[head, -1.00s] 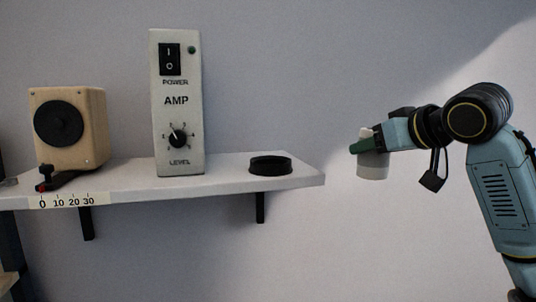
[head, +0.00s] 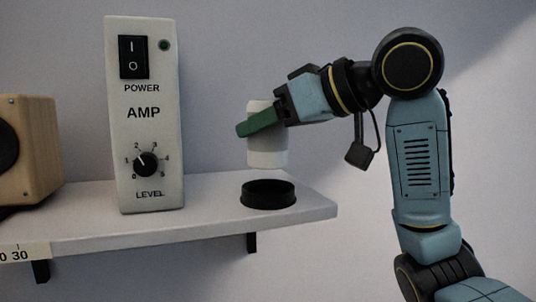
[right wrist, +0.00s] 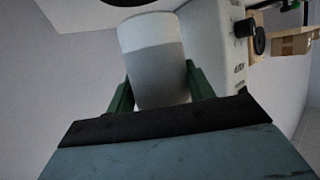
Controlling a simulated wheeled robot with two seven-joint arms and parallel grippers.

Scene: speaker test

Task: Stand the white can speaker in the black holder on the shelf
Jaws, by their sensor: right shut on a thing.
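In the right wrist view the can (right wrist: 155,60) sits between the two green fingers (right wrist: 160,92). The black holder (head: 268,195) is a low round ring on the right end of the white shelf (head: 215,205). A gap shows between the can's bottom and the holder. My left gripper is not in view.
A tall white AMP box (head: 145,110) with a switch and a level knob stands left of the holder. A wooden speaker box (head: 35,150) is at the far left, beside a ruler strip (head: 25,252) on the shelf edge. Bare shelf lies between amp and holder.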

